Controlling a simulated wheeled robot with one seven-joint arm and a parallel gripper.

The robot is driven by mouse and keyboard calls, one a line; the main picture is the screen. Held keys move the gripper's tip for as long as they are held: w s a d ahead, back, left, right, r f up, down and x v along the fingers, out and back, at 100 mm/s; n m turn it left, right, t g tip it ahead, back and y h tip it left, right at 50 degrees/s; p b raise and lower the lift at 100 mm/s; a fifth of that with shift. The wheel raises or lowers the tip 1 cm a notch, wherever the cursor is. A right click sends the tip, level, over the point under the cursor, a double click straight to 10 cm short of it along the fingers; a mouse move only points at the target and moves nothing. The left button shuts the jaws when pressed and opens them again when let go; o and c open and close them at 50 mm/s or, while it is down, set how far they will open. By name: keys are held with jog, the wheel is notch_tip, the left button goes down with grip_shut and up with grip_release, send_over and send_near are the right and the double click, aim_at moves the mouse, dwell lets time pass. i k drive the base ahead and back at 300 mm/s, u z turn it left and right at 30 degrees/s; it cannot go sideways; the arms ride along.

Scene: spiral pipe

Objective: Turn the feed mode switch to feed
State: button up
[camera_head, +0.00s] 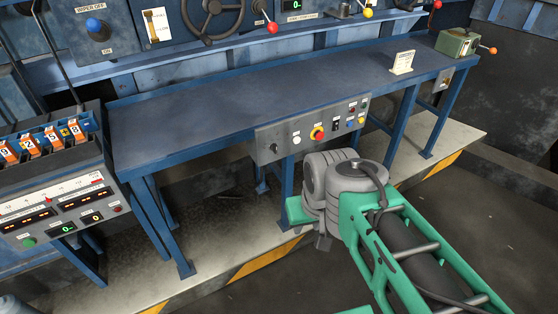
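A small control panel (312,130) hangs on the front edge of the blue bench. It carries a black knob (275,148) at its left, a white button (297,140), a red button with a yellow surround (318,133), and several small switches (345,122) at its right. Their labels are too small to read, so I cannot tell which one is the feed mode switch. My green and grey arm reaches in from the lower right, and its grey joint is in front of and below the panel. I cannot make out my gripper or its fingers.
The bench top (230,90) is mostly bare, with a small sign (402,62) and a green box with an orange-knobbed lever (457,43) at its right. A console with displays (60,205) stands at the left. Blue bench legs (165,225) stand on a pale platform with striped edges.

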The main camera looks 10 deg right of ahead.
aim_at(273, 148)
jog(key=z, duration=0.7)
jog(key=i, duration=0.35)
jog(key=u, duration=2.4)
